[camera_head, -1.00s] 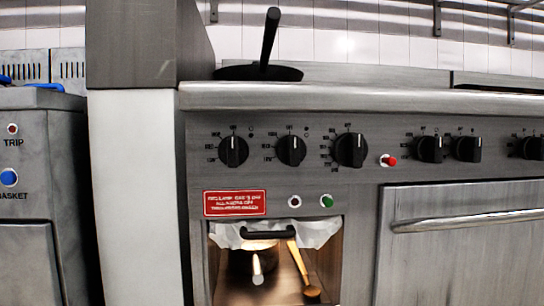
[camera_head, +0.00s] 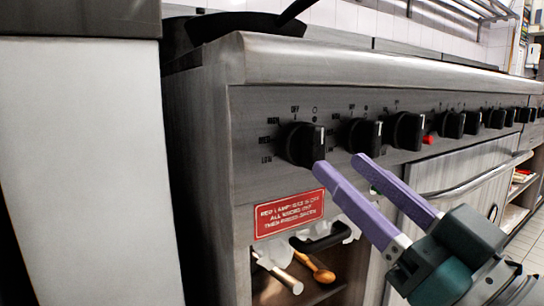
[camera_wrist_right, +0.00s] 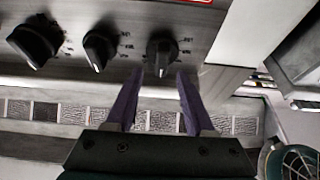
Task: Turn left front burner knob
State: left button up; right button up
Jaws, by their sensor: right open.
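The leftmost black knob (camera_head: 303,145) is on the steel stove's front panel. Its light pointer edge faces right, and OFF and heat markings surround it. The knob also shows in the right wrist view (camera_wrist_right: 161,50), just beyond and between my fingertips. My right gripper (camera_head: 341,163) is open and empty, with purple fingers pointing up at the panel below the first two knobs. It also shows in the right wrist view (camera_wrist_right: 159,76). I cannot tell whether a fingertip touches the knob. My left gripper is in neither view.
More knobs run rightward, starting with the second knob (camera_head: 362,136); a red button (camera_head: 428,139) is among them. A red sign (camera_head: 289,213) is below the first knob. A black pan (camera_head: 245,24) is on the stovetop. A white-sided unit (camera_head: 85,165) stands close at left.

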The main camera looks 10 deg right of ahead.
aim_at(321, 150)
jog(key=shift+x, duration=2.1)
jog(key=shift+a, duration=0.15)
grip_shut()
